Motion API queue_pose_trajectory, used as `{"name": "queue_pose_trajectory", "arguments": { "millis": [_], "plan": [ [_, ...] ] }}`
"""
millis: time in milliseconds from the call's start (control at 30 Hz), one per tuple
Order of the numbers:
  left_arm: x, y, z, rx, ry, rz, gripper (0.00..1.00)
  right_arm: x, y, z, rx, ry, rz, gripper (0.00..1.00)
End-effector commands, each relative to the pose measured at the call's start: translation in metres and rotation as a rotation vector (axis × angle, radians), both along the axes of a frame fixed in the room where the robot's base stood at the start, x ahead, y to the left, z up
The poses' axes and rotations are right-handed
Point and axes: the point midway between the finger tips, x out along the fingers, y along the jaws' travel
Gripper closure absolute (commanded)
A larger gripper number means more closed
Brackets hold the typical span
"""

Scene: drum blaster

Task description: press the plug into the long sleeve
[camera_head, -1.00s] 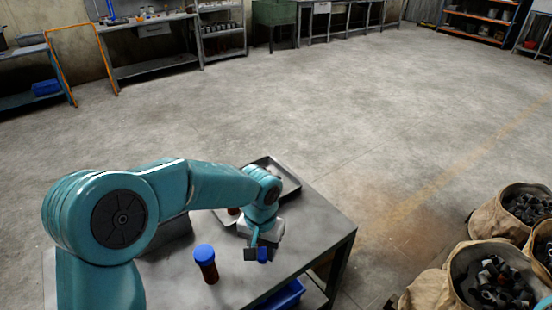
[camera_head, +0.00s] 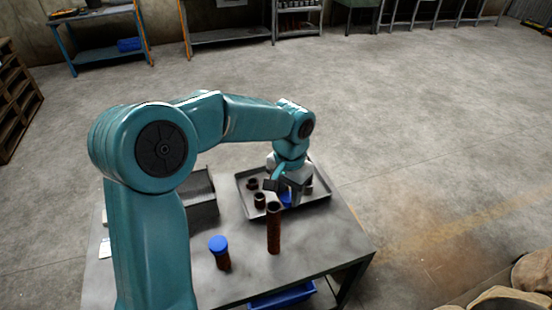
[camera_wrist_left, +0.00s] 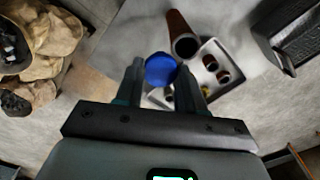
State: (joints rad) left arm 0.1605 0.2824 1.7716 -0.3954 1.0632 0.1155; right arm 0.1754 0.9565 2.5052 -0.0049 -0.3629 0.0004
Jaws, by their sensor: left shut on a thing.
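My left gripper (camera_head: 281,191) is shut on a blue plug (camera_head: 287,199), which also shows between the fingers in the left wrist view (camera_wrist_left: 160,69). The long sleeve (camera_head: 274,232) is a tall rusty-brown tube standing upright on the table, its dark open mouth upward. In the head view the gripper and plug show just above and right of that mouth. My right gripper is not in view.
A shorter brown sleeve with a blue cap (camera_head: 219,252) stands left of the long sleeve. A grey tray (camera_head: 243,197) behind holds several short dark rings. A dark grey bin (camera_head: 203,205) stands at left. A blue bin (camera_head: 284,294) sits below the tabletop. The table's right side is clear.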

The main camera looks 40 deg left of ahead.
Motion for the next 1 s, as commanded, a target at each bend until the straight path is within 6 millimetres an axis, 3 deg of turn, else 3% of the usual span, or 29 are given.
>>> {"name": "queue_pose_trajectory", "arguments": {
  "millis": [33,233,467,800,1000],
  "plan": [
    [-0.007,0.013,0.022,0.000,-0.002,0.015,0.90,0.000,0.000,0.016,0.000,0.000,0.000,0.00],
    [-0.023,0.037,0.040,0.001,0.001,0.027,0.90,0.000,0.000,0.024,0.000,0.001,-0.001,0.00],
    [-0.025,0.038,0.026,0.001,0.002,0.025,0.90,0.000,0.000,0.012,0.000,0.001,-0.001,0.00],
    [-0.022,0.036,-0.008,0.000,0.002,0.023,0.90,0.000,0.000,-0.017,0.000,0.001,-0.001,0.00],
    [-0.020,0.035,-0.017,0.000,0.001,0.022,0.90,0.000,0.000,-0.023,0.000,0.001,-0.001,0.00]
  ]
}}
